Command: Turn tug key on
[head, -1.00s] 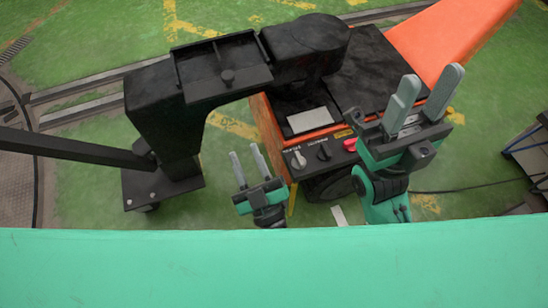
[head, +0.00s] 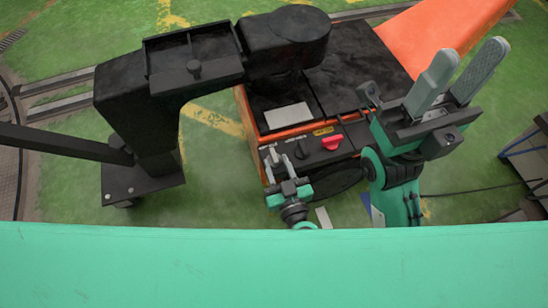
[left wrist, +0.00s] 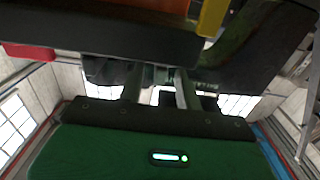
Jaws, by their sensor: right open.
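The tug (head: 375,75) is orange and black. Its front panel carries a black knob (head: 301,149) and a red knob (head: 331,142). The pale key is at the panel's left end, where my left gripper's fingers largely cover it; I cannot tell whether they touch it. My left gripper (head: 274,157) reaches up to that spot from below. In the left wrist view its fingers (left wrist: 158,80) are apart, under the panel's dark edge. My right gripper (head: 468,62) is open and empty, raised at the right of the tug.
A black post with an overhanging arm and tray (head: 195,60) stands left of the tug. A pale plate (head: 288,116) lies on the tug's black top. A dark cable (head: 470,191) runs across the green floor at right. My teal body fills the bottom.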

